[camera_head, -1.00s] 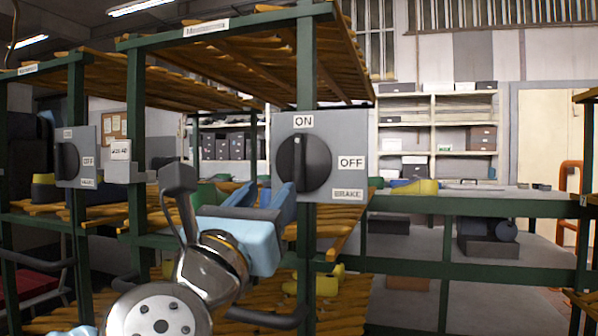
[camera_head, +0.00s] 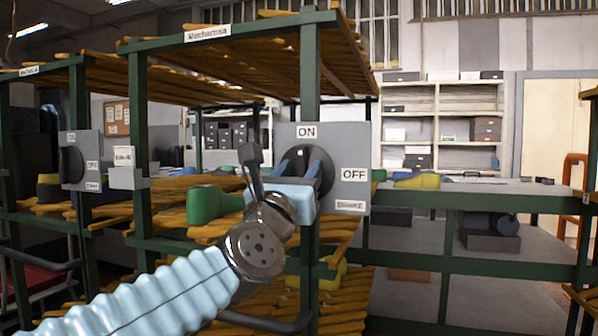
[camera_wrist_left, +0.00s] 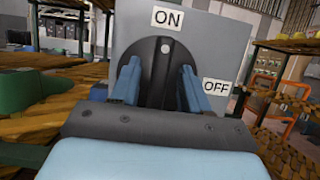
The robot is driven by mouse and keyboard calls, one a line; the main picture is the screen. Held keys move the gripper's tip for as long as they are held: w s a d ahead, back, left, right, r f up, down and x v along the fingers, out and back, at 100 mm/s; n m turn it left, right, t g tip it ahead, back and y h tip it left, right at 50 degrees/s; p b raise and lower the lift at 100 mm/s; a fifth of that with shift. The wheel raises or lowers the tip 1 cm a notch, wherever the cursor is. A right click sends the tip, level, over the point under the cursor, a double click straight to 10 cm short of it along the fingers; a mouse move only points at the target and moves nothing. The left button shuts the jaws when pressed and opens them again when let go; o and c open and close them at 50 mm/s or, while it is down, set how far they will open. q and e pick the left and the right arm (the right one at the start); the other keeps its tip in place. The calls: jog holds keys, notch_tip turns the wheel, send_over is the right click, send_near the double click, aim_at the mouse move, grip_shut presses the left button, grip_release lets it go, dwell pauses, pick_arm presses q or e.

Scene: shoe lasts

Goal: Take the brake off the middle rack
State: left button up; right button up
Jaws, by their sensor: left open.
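The brake switch is a grey box (camera_head: 352,160) with a round black knob (camera_head: 320,172), fixed to a green post of the middle rack (camera_head: 310,80). Its labels read ON at the top, OFF at the right and BRAKE below. The knob's white mark points up at ON, as the left wrist view shows on the knob (camera_wrist_left: 165,62). My left gripper (camera_head: 299,165) is open in front of the knob. In the wrist view its blue fingers (camera_wrist_left: 158,85) stand on either side of the knob's lower part; whether they touch it is unclear. My right gripper is not in view.
A second rack with its own switch box (camera_head: 82,160) stands at the left. Green and yellow shoe lasts (camera_head: 205,205) lie on the wooden shelves. A dark bar handle (camera_head: 265,322) sticks out low on the middle rack. A grey table (camera_head: 470,192) stands at the right.

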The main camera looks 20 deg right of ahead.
pick_arm(q)
grip_shut()
